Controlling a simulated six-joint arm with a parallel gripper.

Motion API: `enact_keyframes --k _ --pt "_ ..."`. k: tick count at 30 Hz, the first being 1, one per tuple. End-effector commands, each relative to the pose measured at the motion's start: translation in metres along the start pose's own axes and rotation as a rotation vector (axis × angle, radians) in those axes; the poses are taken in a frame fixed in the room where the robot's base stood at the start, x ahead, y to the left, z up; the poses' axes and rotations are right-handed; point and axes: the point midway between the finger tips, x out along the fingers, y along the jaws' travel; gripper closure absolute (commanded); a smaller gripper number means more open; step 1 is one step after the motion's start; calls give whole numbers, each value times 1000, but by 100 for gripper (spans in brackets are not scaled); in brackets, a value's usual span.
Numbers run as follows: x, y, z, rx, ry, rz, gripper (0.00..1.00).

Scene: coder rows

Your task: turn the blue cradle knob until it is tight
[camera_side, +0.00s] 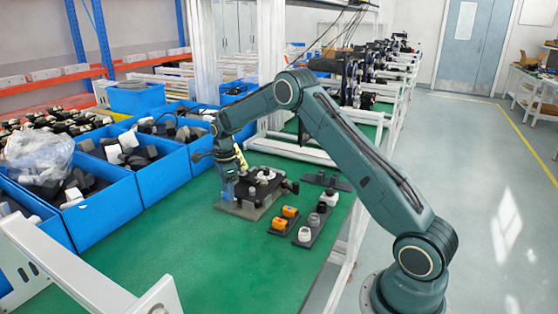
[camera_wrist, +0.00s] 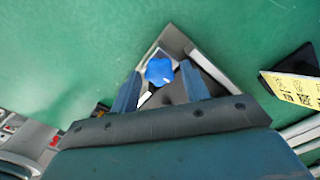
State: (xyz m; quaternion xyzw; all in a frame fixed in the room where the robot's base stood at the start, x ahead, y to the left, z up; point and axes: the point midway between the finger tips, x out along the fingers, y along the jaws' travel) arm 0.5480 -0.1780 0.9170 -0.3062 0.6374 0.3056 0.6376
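The blue cradle knob (camera_wrist: 159,70), with a lobed rim, shows in the wrist view on a grey plate of the cradle (camera_wrist: 177,42). My gripper (camera_wrist: 161,74) is open, with one finger on each side of the knob and gaps visible between fingers and knob. Whether the fingertips are level with the knob or above it, I cannot tell. In the side view my gripper (camera_side: 228,186) points down at the left end of the fixture's grey base plate (camera_side: 247,211). The knob is not discernible there, behind or under my gripper.
A dark tray with orange parts (camera_side: 284,218) and another with white and dark parts (camera_side: 313,227) lie right of the fixture. Blue bins (camera_side: 105,208) line the left. The green tabletop (camera_side: 230,262) in front is clear. A yellow label (camera_wrist: 298,90) shows at the wrist view's right.

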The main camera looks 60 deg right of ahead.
Motion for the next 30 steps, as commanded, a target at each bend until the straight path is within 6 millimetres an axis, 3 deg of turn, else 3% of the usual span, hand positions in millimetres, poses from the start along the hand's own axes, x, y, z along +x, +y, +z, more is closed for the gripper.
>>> enact_keyframes --k 13,30 --pt "-3 0 0 -4 0 0 52" --pt "-35 0 0 -5 -1 -1 52"
